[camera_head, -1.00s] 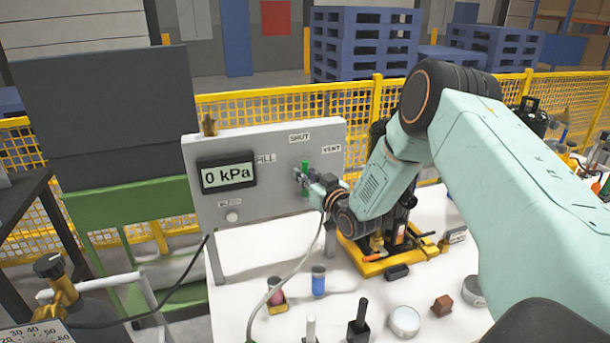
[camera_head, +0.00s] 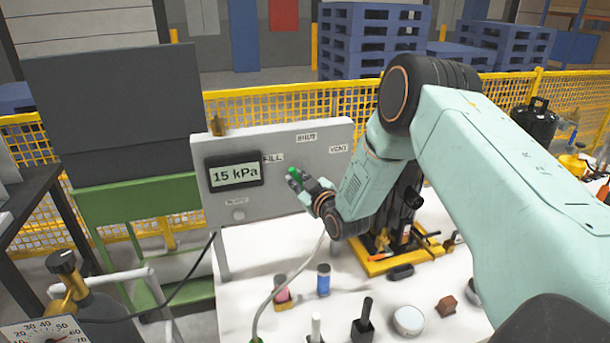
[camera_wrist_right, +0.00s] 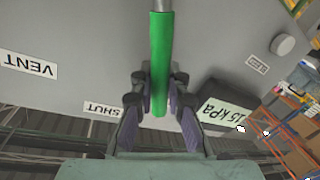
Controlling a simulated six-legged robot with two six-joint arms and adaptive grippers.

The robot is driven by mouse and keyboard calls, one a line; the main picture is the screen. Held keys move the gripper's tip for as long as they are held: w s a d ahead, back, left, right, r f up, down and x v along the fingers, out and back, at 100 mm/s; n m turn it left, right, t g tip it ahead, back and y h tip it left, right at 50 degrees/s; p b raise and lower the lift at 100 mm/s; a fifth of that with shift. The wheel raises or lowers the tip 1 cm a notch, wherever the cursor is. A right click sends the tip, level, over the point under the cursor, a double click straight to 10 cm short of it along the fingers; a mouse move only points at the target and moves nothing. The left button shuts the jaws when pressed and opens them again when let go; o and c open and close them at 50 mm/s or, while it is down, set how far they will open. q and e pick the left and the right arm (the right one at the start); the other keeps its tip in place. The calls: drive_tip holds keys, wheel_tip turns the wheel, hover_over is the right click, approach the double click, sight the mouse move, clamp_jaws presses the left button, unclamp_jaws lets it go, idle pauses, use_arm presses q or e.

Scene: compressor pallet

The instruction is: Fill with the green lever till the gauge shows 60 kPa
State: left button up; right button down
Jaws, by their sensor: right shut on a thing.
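The grey panel (camera_head: 318,148) stands upright on the white table. Its gauge (camera_head: 235,174) reads 15 kPa, and the gauge also shows upside down in the wrist view (camera_wrist_right: 222,115). The green lever (camera_head: 295,174) is on the panel, tilted toward the FILL label (camera_head: 273,158), away from the SHUT label (camera_head: 306,138) and the VENT label (camera_head: 339,149). My right gripper (camera_head: 302,181) is at the lever. In the wrist view the green lever (camera_wrist_right: 160,60) lies between its fingers (camera_wrist_right: 160,95), which are shut on it. My left gripper is not in view.
A pink-and-yellow item (camera_head: 283,294), a blue cylinder (camera_head: 323,280), a black-handled block (camera_head: 363,322) and a round white dish (camera_head: 408,320) stand on the table below the panel. A hose (camera_head: 290,275) hangs down in front. A yellow-based machine (camera_head: 400,240) stands behind my right arm.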

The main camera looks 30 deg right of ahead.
drive_tip(key=shift+w+a+f+n, duration=0.1)
drive_tip(key=shift+a+f+n, duration=0.1)
drive_tip(key=shift+a+n, duration=0.3)
drive_tip(key=shift+w+a+f+n, duration=0.15)
drive_tip(key=shift+a+n, duration=0.2)
drive_tip(key=shift+n, duration=0.25)
drive_tip(key=shift+w+a+f+n+g+h, duration=0.1)
drive_tip(key=shift+a+f+n+g+h, duration=0.2)
drive_tip(key=shift+a+f+n+h, duration=0.5)
drive_tip(key=shift+d+r+n+y, duration=0.1)
drive_tip(key=shift+d+n+y, duration=0.1)
drive_tip(key=shift+n+y, duration=0.15)
drive_tip(key=c, duration=1.8)
unclamp_jaws()
drive_tip(key=o, duration=0.5)
drive_tip(key=shift+a+r, duration=0.1)
drive_tip(key=shift+r, duration=0.05)
